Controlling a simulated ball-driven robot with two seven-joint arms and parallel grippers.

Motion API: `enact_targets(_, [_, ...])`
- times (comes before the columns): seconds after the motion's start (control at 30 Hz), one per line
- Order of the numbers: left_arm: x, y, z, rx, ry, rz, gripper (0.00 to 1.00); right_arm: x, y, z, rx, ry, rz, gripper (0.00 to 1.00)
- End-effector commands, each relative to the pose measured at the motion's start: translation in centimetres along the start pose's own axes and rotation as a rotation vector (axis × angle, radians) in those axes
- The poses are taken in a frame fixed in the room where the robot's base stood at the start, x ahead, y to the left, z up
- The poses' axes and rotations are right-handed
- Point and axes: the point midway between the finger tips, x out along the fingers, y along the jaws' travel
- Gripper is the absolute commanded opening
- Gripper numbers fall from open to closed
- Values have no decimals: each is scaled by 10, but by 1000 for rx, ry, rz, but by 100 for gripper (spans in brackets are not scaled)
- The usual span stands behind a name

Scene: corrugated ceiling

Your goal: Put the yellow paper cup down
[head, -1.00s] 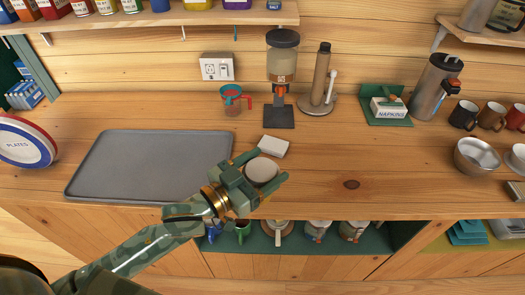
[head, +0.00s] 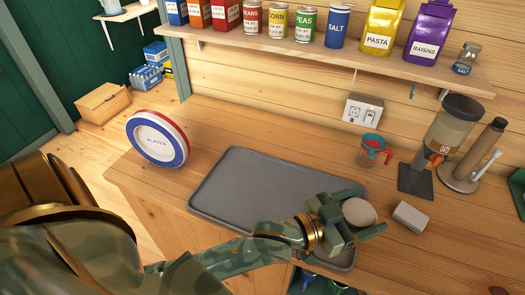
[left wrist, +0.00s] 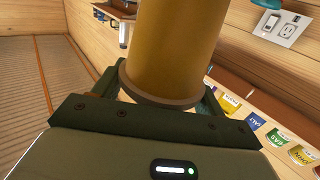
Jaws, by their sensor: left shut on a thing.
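The yellow paper cup (left wrist: 172,45) is large in the left wrist view, with a rolled rim at its near end. In the head view only a pale round end of the cup (head: 359,212) shows between my fingers. My left gripper (head: 371,211) is shut on the cup, one finger on each side. It appears over the right edge of the grey tray (head: 235,190). The gap between cup and surface cannot be told. My right gripper is not in view.
A small white block (head: 411,216) lies just right of the cup. Plates (head: 158,139) stand left of the tray. The tray's left part is clear. A shelf of cans (head: 278,22) runs above.

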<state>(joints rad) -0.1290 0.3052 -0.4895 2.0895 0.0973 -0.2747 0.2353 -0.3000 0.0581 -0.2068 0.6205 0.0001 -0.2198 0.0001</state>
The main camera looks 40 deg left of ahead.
Motion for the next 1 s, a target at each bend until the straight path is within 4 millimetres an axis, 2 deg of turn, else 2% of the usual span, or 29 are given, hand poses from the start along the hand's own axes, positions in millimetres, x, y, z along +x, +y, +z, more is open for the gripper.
enact_targets(0.17, [0,-1,4,-2,0,0,40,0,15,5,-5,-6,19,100])
enact_targets(0.27, [5,-10,9,4,0,0,40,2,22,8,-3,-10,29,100])
enact_targets(0.4, [18,-43,25,6,-2,-2,40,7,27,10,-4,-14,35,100])
enact_targets(0.57, [37,-88,47,6,-2,-3,40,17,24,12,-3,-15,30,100])
enact_targets(0.6, [40,-94,58,2,-4,-2,40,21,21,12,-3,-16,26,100])
enact_targets(0.73, [48,-113,84,1,-2,-2,40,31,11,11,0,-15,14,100])
enact_targets(1.0, [56,-132,107,1,-1,-2,40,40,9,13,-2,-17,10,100])
